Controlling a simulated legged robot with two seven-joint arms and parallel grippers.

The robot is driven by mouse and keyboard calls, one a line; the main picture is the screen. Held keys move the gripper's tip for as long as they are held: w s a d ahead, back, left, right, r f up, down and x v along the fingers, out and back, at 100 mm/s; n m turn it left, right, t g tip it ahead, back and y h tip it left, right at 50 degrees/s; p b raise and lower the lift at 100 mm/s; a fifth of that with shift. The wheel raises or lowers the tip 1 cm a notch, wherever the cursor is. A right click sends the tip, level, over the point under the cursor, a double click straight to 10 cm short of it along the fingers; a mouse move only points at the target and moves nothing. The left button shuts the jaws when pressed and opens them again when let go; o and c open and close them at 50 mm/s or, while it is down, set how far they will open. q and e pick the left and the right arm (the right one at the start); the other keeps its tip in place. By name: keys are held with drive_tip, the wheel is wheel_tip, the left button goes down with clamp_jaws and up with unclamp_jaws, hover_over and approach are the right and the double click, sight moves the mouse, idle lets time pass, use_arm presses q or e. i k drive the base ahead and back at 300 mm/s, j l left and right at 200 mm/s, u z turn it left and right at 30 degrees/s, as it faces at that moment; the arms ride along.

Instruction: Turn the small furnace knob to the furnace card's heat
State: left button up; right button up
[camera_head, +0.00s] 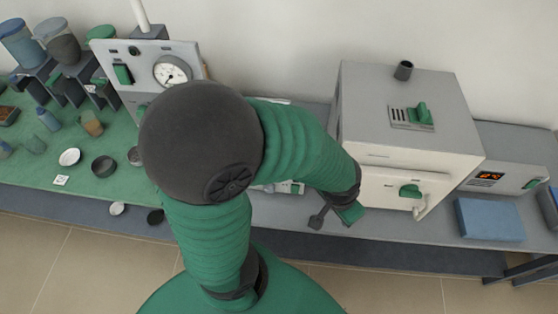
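A white furnace (395,145) stands right of centre, with a green lever on a slotted plate on top and a green handle (410,191) on its front door. At the far right, a smaller grey unit (510,150) has an orange lit display (489,178), too small to read, and a green knob (533,183). Which is the small furnace's knob is unclear. No furnace card can be read. My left arm crosses the middle; its gripper (333,214) hangs at the bench front, left of the white furnace's door, apart from the handle. Its opening is unclear. My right gripper is not visible.
A panel with a round gauge (172,72) stands behind my elbow. A blue block (489,217) lies below the grey unit. My arm hides the bench's middle.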

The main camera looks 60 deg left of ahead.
sight(270, 188)
drive_tip(key=u, duration=2)
